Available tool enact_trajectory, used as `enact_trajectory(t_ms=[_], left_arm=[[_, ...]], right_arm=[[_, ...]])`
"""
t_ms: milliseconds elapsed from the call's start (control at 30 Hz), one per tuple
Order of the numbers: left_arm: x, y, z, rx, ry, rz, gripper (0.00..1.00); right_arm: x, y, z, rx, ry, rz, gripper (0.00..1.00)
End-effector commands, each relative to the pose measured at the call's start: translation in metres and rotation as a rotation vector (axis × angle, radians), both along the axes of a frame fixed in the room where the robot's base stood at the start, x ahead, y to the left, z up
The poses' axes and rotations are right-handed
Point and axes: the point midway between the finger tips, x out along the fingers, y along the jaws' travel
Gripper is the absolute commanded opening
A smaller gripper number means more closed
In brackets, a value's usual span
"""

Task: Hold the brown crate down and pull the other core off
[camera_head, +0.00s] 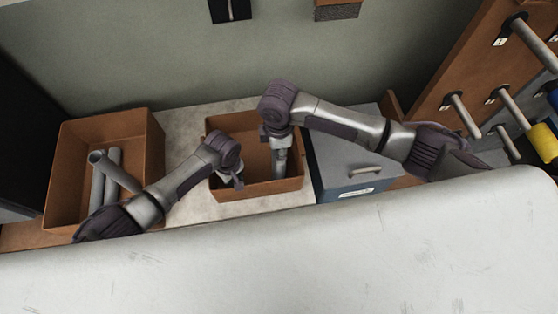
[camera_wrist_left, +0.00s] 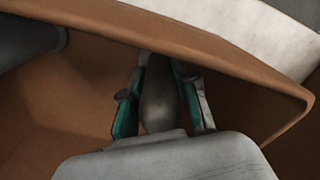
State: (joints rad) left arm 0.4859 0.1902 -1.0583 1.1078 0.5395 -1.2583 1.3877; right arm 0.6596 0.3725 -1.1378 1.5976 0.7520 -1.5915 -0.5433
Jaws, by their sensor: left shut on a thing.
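The brown crate (camera_head: 256,192) stands in the middle of the pale counter. A grey rounded part (camera_wrist_left: 30,42) shows at the upper left of the wrist view.
Another brown crate (camera_head: 140,122) at the left holds several grey tubes (camera_head: 112,170). A blue-grey box (camera_head: 345,150) with a handle stands just right of the middle crate.

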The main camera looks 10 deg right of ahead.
Motion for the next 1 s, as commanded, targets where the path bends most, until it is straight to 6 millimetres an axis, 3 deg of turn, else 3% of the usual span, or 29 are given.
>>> enact_trajectory(t_ms=[467,1000], left_arm=[[0.0,0.0,0.0,0.001,0.001,0.001,0.0],[0.0,0.0,0.0,0.001,0.001,0.001,0.0]], right_arm=[[0.001,0.0,0.015,0.001,-0.001,0.0,0.0],[0.001,0.0,0.074,0.002,-0.002,0.001,0.0]])
